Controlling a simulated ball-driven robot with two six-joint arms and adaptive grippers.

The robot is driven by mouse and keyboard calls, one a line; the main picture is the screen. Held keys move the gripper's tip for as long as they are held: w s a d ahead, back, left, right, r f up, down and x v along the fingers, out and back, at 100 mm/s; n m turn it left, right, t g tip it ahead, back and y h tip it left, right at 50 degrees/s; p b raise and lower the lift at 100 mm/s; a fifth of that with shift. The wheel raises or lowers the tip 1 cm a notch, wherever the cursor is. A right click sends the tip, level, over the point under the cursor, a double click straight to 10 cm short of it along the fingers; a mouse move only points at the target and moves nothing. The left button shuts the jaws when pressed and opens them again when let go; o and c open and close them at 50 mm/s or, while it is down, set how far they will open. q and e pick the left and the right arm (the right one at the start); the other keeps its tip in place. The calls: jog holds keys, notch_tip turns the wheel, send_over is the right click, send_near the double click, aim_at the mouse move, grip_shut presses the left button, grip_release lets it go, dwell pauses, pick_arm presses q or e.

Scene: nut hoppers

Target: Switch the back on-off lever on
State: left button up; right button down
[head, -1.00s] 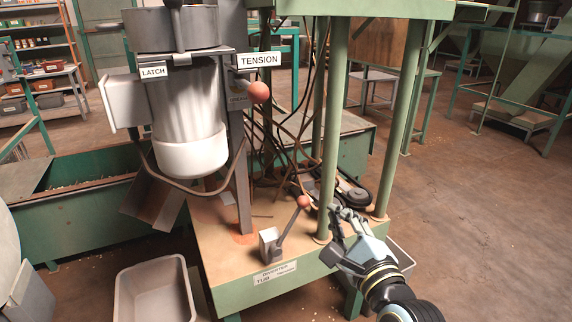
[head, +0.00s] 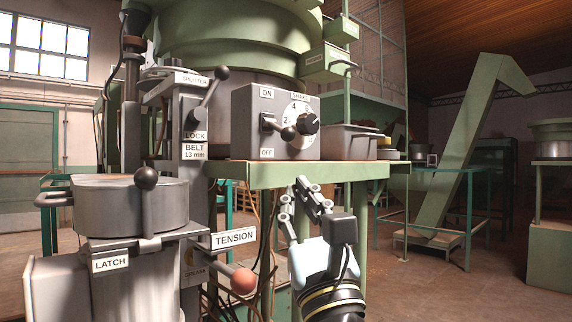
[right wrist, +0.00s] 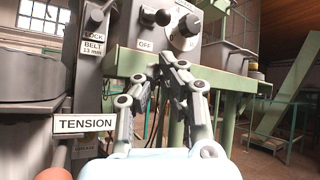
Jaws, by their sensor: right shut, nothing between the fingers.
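The on-off lever (head: 289,132) has a black ball knob and stands out from the front of a grey control box (head: 240,125). An ON label (head: 267,93) is above it and an OFF label (head: 267,153) below it. Its knob sits a little lower than its pivot, nearer OFF. In the right wrist view the knob (right wrist: 162,17) shows near the top. My right gripper (head: 308,187) is shut and empty, below the box and in front of the green table edge, apart from the lever. It also shows in the right wrist view (right wrist: 168,68). My left gripper is out of view.
A numbered dial (head: 308,124) is right of the lever. The green table edge (head: 300,173) lies under the box. On the left stand the LOCK lever (head: 222,73), LATCH knob (head: 146,178) and TENSION lever (head: 243,281). A grey bin (head: 350,142) stands right of the box.

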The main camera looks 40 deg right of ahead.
aim_at(279, 130)
pick_arm(q)
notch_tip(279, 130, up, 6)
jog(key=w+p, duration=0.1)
jog(key=p, duration=0.5)
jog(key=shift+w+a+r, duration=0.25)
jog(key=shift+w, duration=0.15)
pick_arm(e)
jog(key=shift+x, duration=4.9)
jog(key=shift+f, duration=0.1)
jog(key=shift+s+r+y+p, duration=0.1)
jog(key=shift+r+y+p, duration=0.2)
jog(key=shift+p, duration=0.65)
jog(key=n+g+y+p, duration=0.1)
jog(key=p, duration=0.3)
jog(key=s+r+n+g+y+p, duration=0.1)
jog(key=p, duration=0.3)
jog(key=shift+s+d+r+p, duration=0.15)
jog(key=shift+s+r+p, duration=0.1)
jog(key=shift+p, duration=0.15)
jog(key=shift+s+r+p, duration=0.15)
jog(key=shift+s+p, duration=0.05)
jog(key=shift+p, duration=0.1)
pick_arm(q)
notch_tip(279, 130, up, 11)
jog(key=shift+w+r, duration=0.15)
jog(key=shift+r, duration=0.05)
pick_arm(e)
jog(key=shift+s+r, duration=0.25)
jog(key=shift+r, duration=0.15)
